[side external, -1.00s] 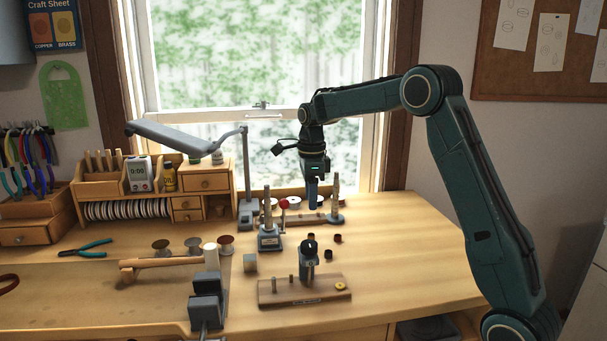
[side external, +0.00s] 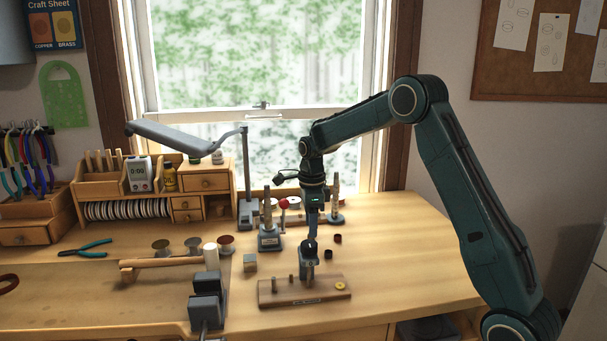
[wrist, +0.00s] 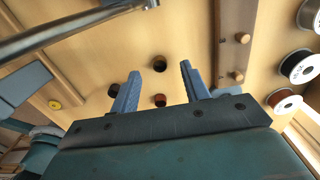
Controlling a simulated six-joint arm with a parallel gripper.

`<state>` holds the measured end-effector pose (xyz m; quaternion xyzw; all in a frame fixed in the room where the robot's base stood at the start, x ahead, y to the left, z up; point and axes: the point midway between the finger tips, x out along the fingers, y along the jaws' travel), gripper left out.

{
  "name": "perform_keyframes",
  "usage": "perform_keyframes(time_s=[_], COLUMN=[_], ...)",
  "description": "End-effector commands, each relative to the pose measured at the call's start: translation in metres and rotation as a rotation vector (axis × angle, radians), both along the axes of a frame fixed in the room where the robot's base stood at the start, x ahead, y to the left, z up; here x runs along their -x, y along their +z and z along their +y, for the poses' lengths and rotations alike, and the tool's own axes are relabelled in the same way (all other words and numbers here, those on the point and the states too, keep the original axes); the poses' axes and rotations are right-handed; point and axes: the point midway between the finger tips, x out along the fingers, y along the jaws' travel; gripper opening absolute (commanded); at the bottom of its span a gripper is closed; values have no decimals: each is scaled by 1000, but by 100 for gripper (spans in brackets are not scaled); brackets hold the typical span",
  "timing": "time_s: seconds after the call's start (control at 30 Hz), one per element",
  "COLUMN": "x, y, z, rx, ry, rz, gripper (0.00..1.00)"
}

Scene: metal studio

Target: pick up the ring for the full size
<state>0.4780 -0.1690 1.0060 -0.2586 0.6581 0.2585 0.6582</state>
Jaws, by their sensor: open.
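Several small dark round pieces, which could be the rings, stand on the bench. In the side view one (side external: 337,239) is right of my gripper (side external: 311,237) and another (side external: 328,253) is nearer the camera; a third is hidden behind the gripper. In the wrist view three show: one (wrist: 159,63) just beyond the fingertips, a reddish-brown one (wrist: 159,100) between the fingers, and one (wrist: 113,90) beside the left finger. My gripper (wrist: 160,73) is open and empty, pointing down. I cannot tell which piece is the full size.
A wooden board (side external: 270,299) with pegs, a grey post and a yellow disc (side external: 340,286) stands in front. Wire spools (wrist: 284,102) lie at right in the wrist view. The bench's right side is clear.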

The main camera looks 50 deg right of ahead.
Motion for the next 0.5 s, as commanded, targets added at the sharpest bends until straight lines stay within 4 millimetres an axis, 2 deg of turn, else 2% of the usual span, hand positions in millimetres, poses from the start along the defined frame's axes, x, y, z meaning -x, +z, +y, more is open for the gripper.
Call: perform_keyframes(time_s=[0.1,0.2,0.5], x=[1,0,0], y=[-14,-21,-23], z=[0,0,0], rx=[-2,0,0], ry=[0,0,0], rz=[3,1,0], gripper=[46,46,46])
